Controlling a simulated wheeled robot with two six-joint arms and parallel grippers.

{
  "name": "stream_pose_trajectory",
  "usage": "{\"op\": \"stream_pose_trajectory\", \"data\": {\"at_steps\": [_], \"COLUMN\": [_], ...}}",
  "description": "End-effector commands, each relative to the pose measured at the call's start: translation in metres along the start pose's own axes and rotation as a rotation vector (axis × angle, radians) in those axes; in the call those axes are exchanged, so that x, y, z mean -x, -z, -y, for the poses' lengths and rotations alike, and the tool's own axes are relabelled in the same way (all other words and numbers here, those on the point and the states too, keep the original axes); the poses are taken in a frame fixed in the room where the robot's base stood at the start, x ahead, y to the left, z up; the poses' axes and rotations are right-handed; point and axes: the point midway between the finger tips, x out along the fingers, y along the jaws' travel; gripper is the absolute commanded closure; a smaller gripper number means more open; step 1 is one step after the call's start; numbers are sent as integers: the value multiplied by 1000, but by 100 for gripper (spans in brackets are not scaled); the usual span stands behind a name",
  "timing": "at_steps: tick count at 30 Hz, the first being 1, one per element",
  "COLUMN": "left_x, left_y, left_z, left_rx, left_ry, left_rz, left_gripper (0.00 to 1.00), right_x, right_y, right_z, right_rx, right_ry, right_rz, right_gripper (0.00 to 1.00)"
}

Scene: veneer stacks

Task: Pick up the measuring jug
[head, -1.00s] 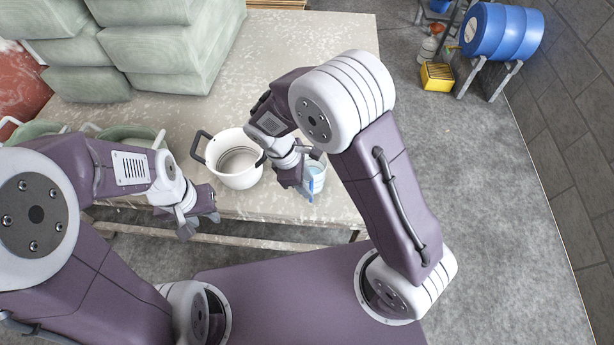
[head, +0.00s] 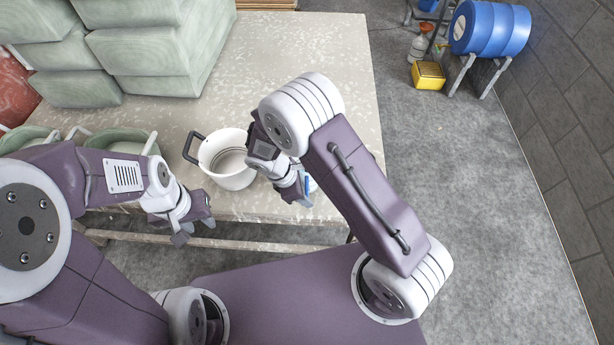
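The measuring jug (head: 312,185) is mostly hidden behind my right gripper; only a small blue and pale part of it shows near the table's front right. My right gripper (head: 304,197) is right at the jug and overlaps it in the view. Its fingers are too hidden to tell whether they are open, or whether they touch the jug. My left gripper (head: 195,231) is empty, its two grey fingers apart, over the table's front edge.
A white pot (head: 232,177) with dark handles stands just left of my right gripper. Green pots (head: 128,147) sit on the table's left, with stacked green bales (head: 150,50) behind. The tabletop (head: 320,60) is clear at the back right.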

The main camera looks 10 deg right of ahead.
Motion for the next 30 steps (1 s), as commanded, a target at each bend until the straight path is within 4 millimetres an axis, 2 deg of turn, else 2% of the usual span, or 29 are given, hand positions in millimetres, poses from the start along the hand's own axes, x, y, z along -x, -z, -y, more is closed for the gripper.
{"op": "stream_pose_trajectory", "data": {"at_steps": [4, 5, 6, 9, 30], "left_x": [0, 0, 0, 0, 0], "left_y": [0, 0, 0, 0, 0], "left_z": [0, 0, 0, 0, 0], "left_rx": [0, 0, 0, 0, 0], "left_ry": [0, 0, 0, 0, 0], "left_rz": [0, 0, 0, 0, 0], "left_gripper": [64, 64, 64, 64, 64], "right_x": [0, 0, 0, 0, 0], "right_y": [0, 0, 0, 0, 0], "right_z": [0, 0, 0, 0, 0], "right_rx": [0, 0, -1, -1, -1], "right_ry": [-1, -1, 0, -1, -1], "right_rz": [0, 0, 0, 0, -1], "right_gripper": [63, 66, 77, 100, 100]}}
